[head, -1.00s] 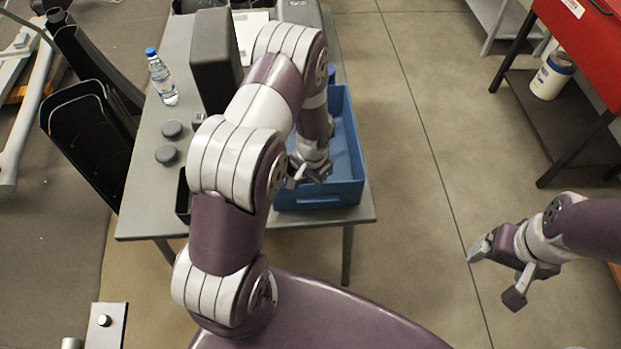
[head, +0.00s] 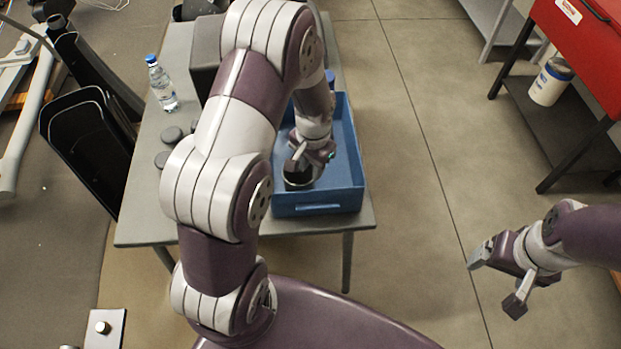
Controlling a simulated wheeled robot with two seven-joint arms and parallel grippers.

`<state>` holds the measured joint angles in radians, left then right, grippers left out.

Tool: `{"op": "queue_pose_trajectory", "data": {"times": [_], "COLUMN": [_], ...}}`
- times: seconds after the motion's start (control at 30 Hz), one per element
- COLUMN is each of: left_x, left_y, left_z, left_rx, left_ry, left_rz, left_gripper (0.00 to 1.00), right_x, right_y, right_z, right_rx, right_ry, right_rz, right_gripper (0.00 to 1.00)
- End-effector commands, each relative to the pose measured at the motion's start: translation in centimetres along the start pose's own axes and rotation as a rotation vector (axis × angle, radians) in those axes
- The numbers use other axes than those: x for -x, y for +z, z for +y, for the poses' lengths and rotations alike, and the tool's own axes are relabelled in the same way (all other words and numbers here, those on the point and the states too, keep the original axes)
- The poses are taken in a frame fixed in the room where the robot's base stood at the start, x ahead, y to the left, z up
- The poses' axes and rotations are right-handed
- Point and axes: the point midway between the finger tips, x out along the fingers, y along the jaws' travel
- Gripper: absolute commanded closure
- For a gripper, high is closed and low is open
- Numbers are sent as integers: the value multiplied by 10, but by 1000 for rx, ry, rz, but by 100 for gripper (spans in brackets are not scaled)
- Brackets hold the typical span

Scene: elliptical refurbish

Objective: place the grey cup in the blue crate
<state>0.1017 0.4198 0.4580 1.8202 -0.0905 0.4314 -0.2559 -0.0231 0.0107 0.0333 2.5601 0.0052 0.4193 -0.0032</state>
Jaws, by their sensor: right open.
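The blue crate (head: 318,202) stands at the right front of the grey table. A small dark grey cup (head: 298,181) with a lighter rim shows inside the crate's outline, near its front left corner. My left gripper (head: 306,163) is over the crate, right at the cup's top, and hides part of it. I cannot tell whether the fingers grip the cup or whether it rests on the crate floor. My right gripper (head: 496,279) is open and empty, out over the floor to the right of the table.
A water bottle (head: 162,84) with a blue cap and several dark round pieces (head: 172,134) are on the left of the table (head: 143,218). A dark box (head: 205,60) is partly hidden by my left arm. A red cabinet (head: 590,40) stands at the right.

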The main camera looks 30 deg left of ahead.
Motion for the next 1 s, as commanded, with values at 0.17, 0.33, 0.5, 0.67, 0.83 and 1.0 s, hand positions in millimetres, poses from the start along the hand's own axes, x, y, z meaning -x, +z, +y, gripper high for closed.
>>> {"op": "queue_pose_trajectory", "data": {"times": [0.17, 0.33, 0.5, 0.67, 0.83, 1.0], "left_x": [28, 90, 114, 115, 115, 114], "left_y": [3, 52, 100, 106, 106, 106], "left_z": [4, 43, 70, 73, 72, 72], "left_rx": [10, 117, 206, 219, 218, 217], "left_ry": [0, 10, 27, 30, 30, 30], "left_rz": [9, 73, 114, 115, 114, 114], "left_gripper": [67, 67, 67, 67, 67, 67], "right_x": [-1, -1, -1, -1, -1, -1], "right_y": [0, 0, 0, 0, 0, 0], "right_z": [0, 0, 0, 0, 0, 0], "right_rx": [0, 0, 0, 0, 0, 0], "right_ry": [0, 0, 0, 0, 0, 0], "right_rz": [0, 0, 0, 0, 0, 0], "right_gripper": [15, 15, 15, 15, 15, 19]}}
